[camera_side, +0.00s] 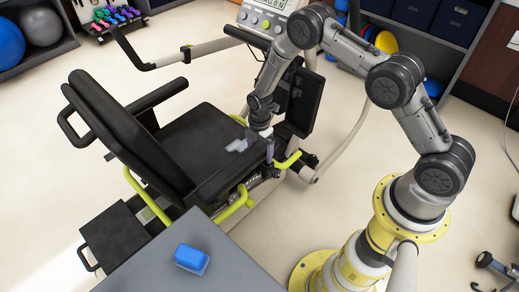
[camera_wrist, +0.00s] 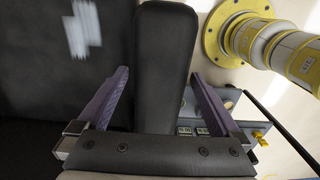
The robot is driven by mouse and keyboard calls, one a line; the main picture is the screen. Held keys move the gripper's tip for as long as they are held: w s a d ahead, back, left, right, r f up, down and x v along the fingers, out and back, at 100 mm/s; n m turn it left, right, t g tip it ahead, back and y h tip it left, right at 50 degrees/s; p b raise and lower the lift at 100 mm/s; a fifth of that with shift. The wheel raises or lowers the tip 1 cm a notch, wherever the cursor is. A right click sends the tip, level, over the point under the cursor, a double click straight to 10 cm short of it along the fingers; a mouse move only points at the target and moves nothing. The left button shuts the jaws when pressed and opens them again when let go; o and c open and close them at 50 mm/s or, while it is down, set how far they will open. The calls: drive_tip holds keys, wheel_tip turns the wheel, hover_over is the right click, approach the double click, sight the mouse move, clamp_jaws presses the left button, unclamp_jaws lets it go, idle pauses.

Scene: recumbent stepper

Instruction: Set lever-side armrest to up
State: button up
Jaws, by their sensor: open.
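The lever-side armrest (camera_wrist: 165,55) is a long dark pad in the wrist view, running from the top edge down between my fingers. In the side view it blends with the dark near edge of the seat, so its tilt is hard to read. My gripper (camera_side: 261,140) is over the front near part of the seat (camera_side: 200,135). In the wrist view my gripper (camera_wrist: 160,76) is open, one purple finger on each side of the pad, with visible gaps. The pad's lower end is hidden behind the gripper body.
The backrest (camera_side: 128,130) stands at the left, with the far armrest (camera_side: 160,95) level beyond it. Yellow-green levers (camera_side: 288,160) sit by the seat's near front. A grey table (camera_side: 190,281) with a blue block (camera_side: 191,258) is in front.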

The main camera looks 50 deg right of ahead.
sight(246, 157)
clamp_jaws()
idle(0.4)
drive_tip(key=shift+r, duration=0.15)
drive_tip(key=shift+a+r+h, duration=0.2)
drive_tip(key=shift+r+h, duration=0.2)
drive_tip(key=shift+r, duration=0.4)
drive_tip(key=a+r+h, duration=0.6)
drive_tip(key=r, duration=0.5)
drive_tip(key=a+r+h, duration=0.3)
drive_tip(key=a+h, duration=0.1)
drive_tip(key=a, duration=0.3)
drive_tip(key=a+r+h, duration=0.4)
drive_tip(key=a, duration=0.2)
drive_tip(key=shift+a+r+h, duration=0.3)
drive_tip(key=shift+a, duration=0.1)
